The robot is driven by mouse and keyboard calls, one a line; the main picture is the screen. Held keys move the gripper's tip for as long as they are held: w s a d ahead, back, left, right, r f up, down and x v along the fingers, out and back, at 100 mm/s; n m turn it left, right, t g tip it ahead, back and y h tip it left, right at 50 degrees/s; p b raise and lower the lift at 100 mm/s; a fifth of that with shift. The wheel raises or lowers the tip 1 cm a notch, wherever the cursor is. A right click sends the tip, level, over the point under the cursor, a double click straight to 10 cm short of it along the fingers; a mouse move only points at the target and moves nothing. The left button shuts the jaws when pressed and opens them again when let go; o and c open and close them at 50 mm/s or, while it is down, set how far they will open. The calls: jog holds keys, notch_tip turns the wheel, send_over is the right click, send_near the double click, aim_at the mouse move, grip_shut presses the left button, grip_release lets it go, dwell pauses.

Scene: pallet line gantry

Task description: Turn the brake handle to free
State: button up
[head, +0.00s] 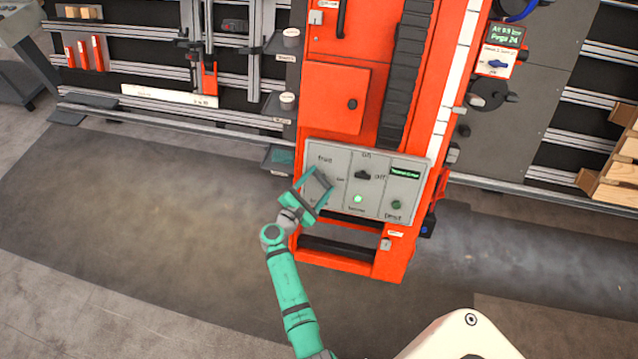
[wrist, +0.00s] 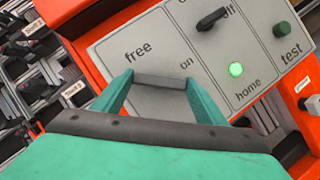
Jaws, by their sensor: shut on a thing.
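The grey control panel (head: 335,209) sits low on the orange gantry column. Its left section carries the labels "free" and "on" in the wrist view (wrist: 138,50). My teal gripper (head: 318,186) is at this left section, and it also shows in the wrist view (wrist: 160,92). It is shut on a dark grey bar (wrist: 160,81) between its fingertips, apparently the brake handle. The bar lies just below the "free" and "on" labels in the wrist view. The handle's pivot is hidden, so I cannot tell which label it points to.
Right of the handle section are a black on/off switch (head: 363,175), a lit green home lamp (head: 358,198) and a green test button (head: 396,204). An orange door (head: 336,98) is above the panel. Rails (head: 170,117) run to the left. The floor in front is clear.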

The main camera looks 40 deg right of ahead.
jog(key=m+g, duration=0.1)
jog(key=m, duration=0.1)
jog(key=m+g, duration=0.1)
jog(key=m, duration=0.1)
jog(key=m+y, duration=0.1)
jog(key=m, duration=0.1)
jog(key=shift+w+r+g, duration=0.25)
jog(key=shift+g, duration=0.15)
jog(key=shift+m+g+y, duration=0.6)
jog(key=shift+m+y, duration=0.2)
jog(key=shift+m, duration=1.4)
jog(key=shift+s, duration=0.1)
jog(key=o, duration=1.1)
jog(key=shift+c, duration=0.2)
jog(key=v, duration=1)
jog(key=shift+a+r, duration=0.25)
jog(key=shift+a, duration=0.05)
jog(key=shift+f, duration=0.1)
